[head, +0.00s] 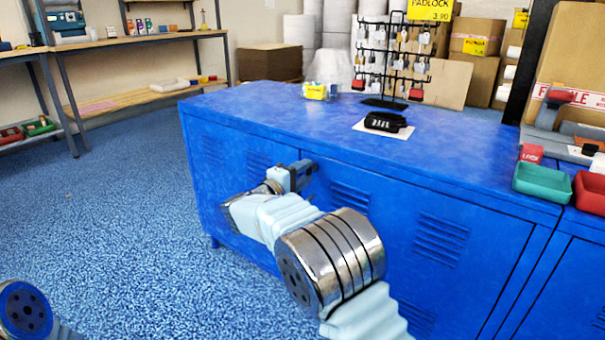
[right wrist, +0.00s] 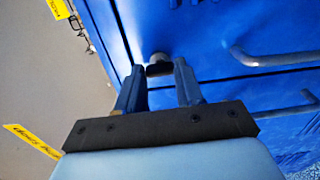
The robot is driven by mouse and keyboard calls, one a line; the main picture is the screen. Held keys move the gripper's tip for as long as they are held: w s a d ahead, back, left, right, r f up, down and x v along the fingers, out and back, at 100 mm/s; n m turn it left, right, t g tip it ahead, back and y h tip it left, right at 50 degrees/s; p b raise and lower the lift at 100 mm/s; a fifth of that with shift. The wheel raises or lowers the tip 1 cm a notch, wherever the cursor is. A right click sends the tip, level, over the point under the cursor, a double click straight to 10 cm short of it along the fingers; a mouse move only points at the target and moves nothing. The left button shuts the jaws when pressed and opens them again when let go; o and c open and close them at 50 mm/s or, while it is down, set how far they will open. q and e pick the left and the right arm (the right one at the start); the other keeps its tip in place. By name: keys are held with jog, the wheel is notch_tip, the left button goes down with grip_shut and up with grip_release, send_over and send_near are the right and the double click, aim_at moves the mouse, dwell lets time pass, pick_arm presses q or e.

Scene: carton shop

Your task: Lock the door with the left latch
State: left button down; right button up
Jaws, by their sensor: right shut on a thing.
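A blue metal cabinet (head: 225,105) stands in the middle of the head view, its louvred doors (head: 375,210) looking shut and flush. My right gripper (head: 302,173) is at the upper front of the cabinet, near the seam between two doors. In the right wrist view, my right gripper (right wrist: 160,75) has its fingertips on either side of a small dark-tipped latch knob (right wrist: 159,64) and is shut on it. The gripper hides the latch in the head view. My left gripper is out of view.
On the cabinet top are a black box-like lock (head: 384,121) on a white card, and a rack of padlocks (head: 392,60). Green bin (head: 541,182) and red bin (head: 590,193) stand at right. Bar handles (right wrist: 275,60) stick out close by. The floor at left is clear.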

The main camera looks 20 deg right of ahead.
jog(key=o, duration=1)
jog(key=shift+o, duration=0.2)
jog(key=v, duration=1.3)
jog(key=shift+s+a, duration=0.25)
jog(key=shift+a, duration=0.05)
